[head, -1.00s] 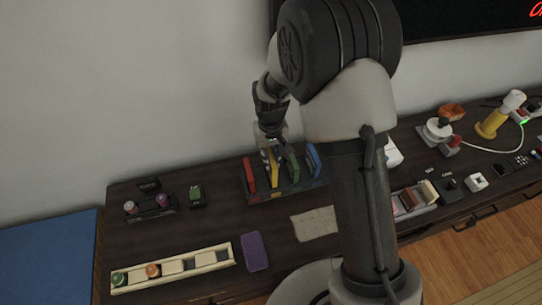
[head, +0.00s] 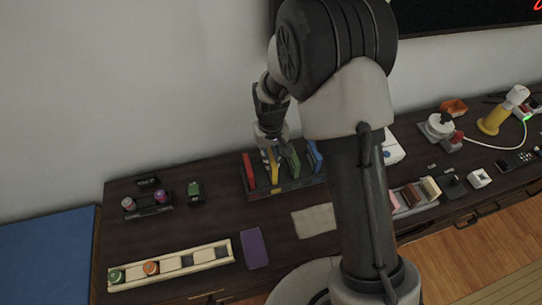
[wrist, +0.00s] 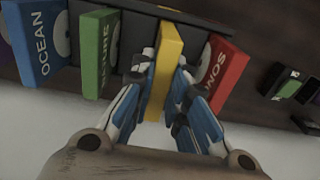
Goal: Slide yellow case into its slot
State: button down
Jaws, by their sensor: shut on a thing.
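The yellow case (wrist: 166,70) stands upright between the green case (wrist: 97,50) and the red case (wrist: 222,72) in the wrist view. Its lower end is at the dark slotted rack (wrist: 137,35); how deep it sits in its slot I cannot tell. My gripper (wrist: 166,95) is shut on the yellow case, with a finger on each side. In the head view the yellow case (head: 273,167) stands in line with the others in the rack (head: 290,187), and my gripper (head: 270,148) is at its top. The blue case (wrist: 38,45), marked OCEAN, is at the far left in the wrist view.
The wall is close behind the rack. A purple flat case (head: 254,248) and a pale sheet (head: 314,220) lie in front of it. A cream tray (head: 170,265) with round items is at front left. My arm hides part of the table right of the rack.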

jog(key=shift+f+b, duration=0.55)
jog(key=shift+f, duration=0.35)
jog(key=c, duration=1.5)
grip_release()
jog(key=shift+r, duration=0.1)
notch_tip(320, 180, up, 12)
jog(key=shift+r, duration=0.1)
jog(key=s+d+r+m+t, duration=0.15)
jog(key=s+d+r, duration=0.45)
jog(key=s+r, duration=0.65)
jog(key=s+d+r+t, duration=0.1)
jog(key=s, duration=0.3)
jog(key=s+d+r+t, duration=0.1)
jog(key=s, duration=0.3)
jog(key=s+d+r+m+t, duration=0.1)
jog(key=s+d, duration=0.1)
jog(key=s, duration=0.2)
jog(key=shift+s, duration=0.25)
